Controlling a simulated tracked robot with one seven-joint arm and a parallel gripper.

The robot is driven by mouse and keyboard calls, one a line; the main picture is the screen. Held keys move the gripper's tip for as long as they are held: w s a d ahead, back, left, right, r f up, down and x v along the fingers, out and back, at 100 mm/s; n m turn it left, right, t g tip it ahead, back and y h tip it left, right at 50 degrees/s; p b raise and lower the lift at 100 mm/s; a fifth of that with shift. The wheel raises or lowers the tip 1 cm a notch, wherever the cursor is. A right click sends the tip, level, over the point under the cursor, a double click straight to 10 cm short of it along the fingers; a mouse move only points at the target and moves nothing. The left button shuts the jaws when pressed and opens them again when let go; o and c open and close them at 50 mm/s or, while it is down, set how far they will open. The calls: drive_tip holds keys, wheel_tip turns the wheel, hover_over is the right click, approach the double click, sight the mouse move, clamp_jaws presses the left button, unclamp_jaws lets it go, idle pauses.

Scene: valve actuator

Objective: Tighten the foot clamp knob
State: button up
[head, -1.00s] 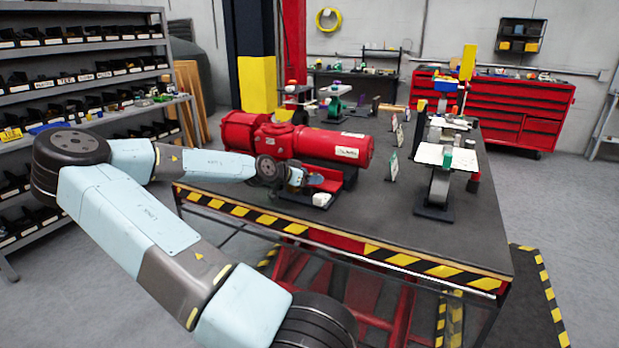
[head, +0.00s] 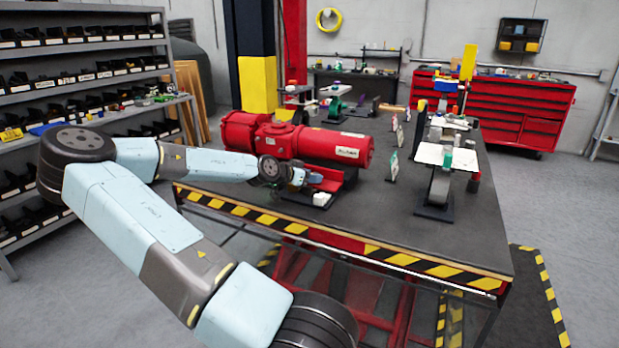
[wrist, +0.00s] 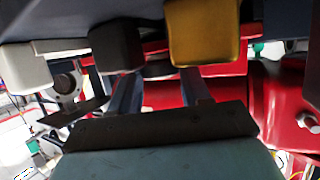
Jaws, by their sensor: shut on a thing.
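The red valve actuator (head: 310,143) lies along the bench, and its red body also shows at the right of the wrist view (wrist: 285,105). My gripper (head: 312,182) is at its near side, low beside a red foot piece (head: 327,178). In the wrist view my gripper (wrist: 160,80) has its two fingers apart and shut on a small dark piece (wrist: 158,69) between the tips, seemingly the foot clamp knob. Its shape is mostly hidden. A black block (wrist: 115,48) and a yellow block (wrist: 203,32) hide parts near the fingertips.
A white block (head: 322,199) sits on the bench just in front of my gripper; a whitish block (wrist: 25,68) shows at left in the wrist view. The bench (head: 385,225) is clear to the right up to a stand (head: 437,190). Its front edge is striped.

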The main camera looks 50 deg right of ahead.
drive_tip(key=shift+m+g+y, duration=0.3)
drive_tip(key=shift+m+g, duration=0.5)
drive_tip(key=shift+g, duration=0.1)
drive_tip(key=shift+c, duration=0.2)
drive_tip(key=o, duration=1.1)
drive_tip(key=shift+w, duration=0.1)
drive_tip(key=shift+c, duration=0.2)
